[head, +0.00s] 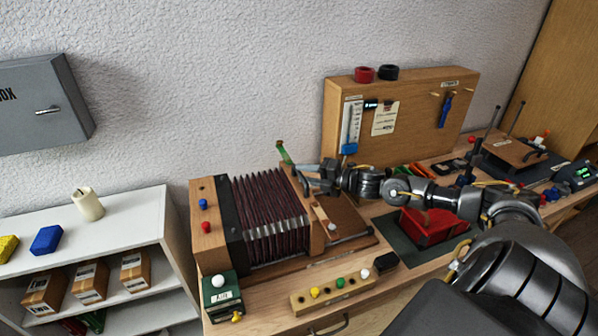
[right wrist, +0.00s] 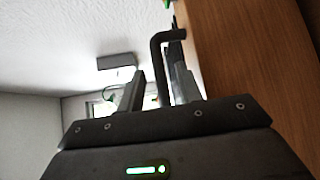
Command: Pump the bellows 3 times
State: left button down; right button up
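The bellows (head: 268,205) has dark red pleats between wooden end boards. It lies on a wooden base on the bench, with its pleats spread apart. My right gripper (head: 306,178) is at the right end board, near its upper edge. In the right wrist view a dark bent handle (right wrist: 156,62) shows between the two fingers (right wrist: 160,88). A bright gap shows between the left finger and the handle, so the fingers look open around it. Whether the right finger touches the handle I cannot tell. My left gripper is out of view.
A green-tipped lever (head: 283,152) rises behind the bellows. In front lies a wooden strip with coloured knobs (head: 332,290). A red box (head: 432,226) stands right on a dark mat, under my right arm. A wooden panel (head: 410,140) stands at the back.

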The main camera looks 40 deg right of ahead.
jog(key=shift+p+x, duration=0.3)
jog(key=shift+x, duration=0.95)
grip_shut()
